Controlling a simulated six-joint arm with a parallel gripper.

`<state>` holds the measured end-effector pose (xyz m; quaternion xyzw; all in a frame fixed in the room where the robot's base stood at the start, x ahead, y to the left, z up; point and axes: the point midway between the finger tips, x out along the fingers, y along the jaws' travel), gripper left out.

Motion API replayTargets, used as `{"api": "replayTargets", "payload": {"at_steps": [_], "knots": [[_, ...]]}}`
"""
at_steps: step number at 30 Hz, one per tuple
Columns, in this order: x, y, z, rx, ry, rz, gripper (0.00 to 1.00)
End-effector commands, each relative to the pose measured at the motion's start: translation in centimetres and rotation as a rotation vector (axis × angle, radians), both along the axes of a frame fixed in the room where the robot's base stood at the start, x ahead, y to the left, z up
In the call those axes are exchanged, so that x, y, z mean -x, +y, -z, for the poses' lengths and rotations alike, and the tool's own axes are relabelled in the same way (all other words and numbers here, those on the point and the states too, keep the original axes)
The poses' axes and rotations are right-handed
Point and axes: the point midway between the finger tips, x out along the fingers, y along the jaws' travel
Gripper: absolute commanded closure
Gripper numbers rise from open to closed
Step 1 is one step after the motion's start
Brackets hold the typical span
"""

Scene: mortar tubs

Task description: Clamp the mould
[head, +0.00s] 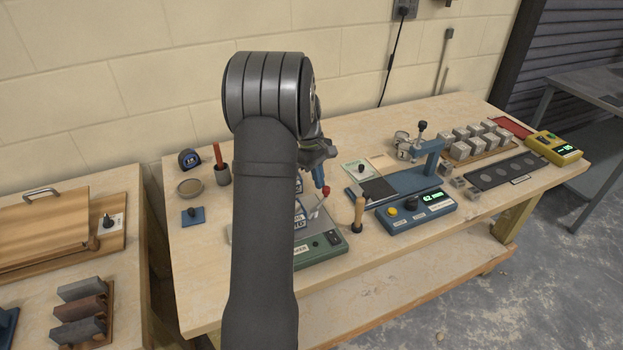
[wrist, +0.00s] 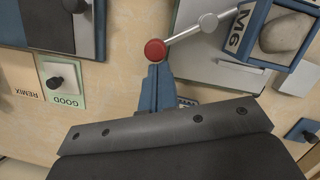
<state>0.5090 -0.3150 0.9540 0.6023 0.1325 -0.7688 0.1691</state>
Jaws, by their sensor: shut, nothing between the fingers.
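The mould (wrist: 240,45) is a blue-walled box labelled M6, at the upper right of the wrist view, with a rounded grey mass inside. In the head view my arm hides most of it. A clamp lever (wrist: 184,34) with a red ball knob (wrist: 155,50) runs from a metal pivot beside the mould. The red knob also shows in the head view (head: 326,191). My gripper (wrist: 156,70) has blue fingers closed together, with the tips right at the red knob. Whether they touch it I cannot tell. The green machine base (head: 325,245) stands beneath, partly hidden.
A wooden-handled tool (head: 359,213) stands right of the green base. Beyond it is a blue device with a display (head: 418,210). A GOOD card with a black knob (wrist: 57,84) lies left.

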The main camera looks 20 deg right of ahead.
Motion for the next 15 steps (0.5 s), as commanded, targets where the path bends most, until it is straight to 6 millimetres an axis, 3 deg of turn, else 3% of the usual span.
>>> {"api": "replayTargets", "payload": {"at_steps": [15], "knots": [[2.5,-2.4,0.0,-0.001,0.000,0.436,1.00]]}}
